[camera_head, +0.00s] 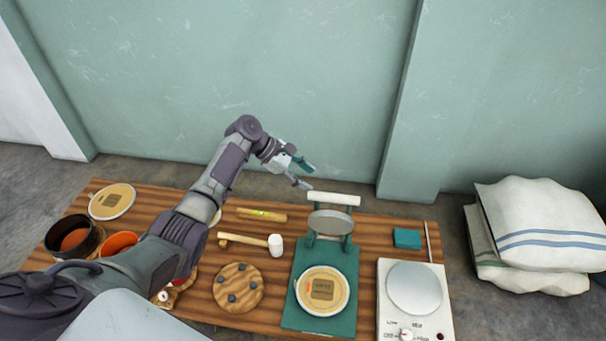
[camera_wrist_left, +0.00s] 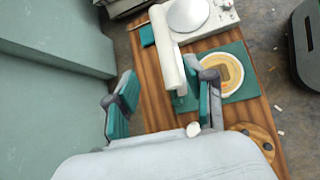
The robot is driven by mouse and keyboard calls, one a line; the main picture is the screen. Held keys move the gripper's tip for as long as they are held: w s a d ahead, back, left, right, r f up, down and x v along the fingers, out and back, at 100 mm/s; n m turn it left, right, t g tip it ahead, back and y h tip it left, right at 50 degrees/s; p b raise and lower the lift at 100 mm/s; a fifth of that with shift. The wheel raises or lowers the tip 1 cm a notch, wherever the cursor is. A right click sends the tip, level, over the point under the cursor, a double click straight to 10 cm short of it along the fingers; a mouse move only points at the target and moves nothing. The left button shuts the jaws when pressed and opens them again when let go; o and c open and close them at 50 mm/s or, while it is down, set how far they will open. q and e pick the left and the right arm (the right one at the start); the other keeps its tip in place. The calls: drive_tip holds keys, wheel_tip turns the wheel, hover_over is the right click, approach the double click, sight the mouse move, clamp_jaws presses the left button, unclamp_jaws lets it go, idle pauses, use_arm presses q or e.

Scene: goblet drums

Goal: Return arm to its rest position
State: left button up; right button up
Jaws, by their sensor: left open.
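My left gripper (camera_head: 304,174) is open and empty. It hangs in the air above the back edge of the wooden table (camera_head: 370,235), just behind a press with a white bar handle (camera_head: 334,199). In the left wrist view its two teal-padded fingers (camera_wrist_left: 163,112) stand wide apart, and the right finger overlaps the press in the picture. My left arm (camera_head: 205,200) reaches across the table's left part and hides some of it. A round disc with a tan label (camera_head: 322,291) lies on the green base (camera_head: 318,328) of the press. My right gripper is not in view.
A white hot plate (camera_head: 413,290) stands at the right, with a teal block (camera_head: 407,238) behind it. A mallet (camera_head: 275,244), a round wooden board (camera_head: 238,288) and an orange bowl (camera_head: 118,243) lie left of the press. White sacks (camera_head: 540,225) are stacked on the floor at right. A green wall (camera_head: 250,80) rises behind.

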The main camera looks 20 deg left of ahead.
use_arm(q)
drive_tip(key=shift+s+a+r, duration=0.15)
drive_tip(key=shift+a+r, duration=0.15)
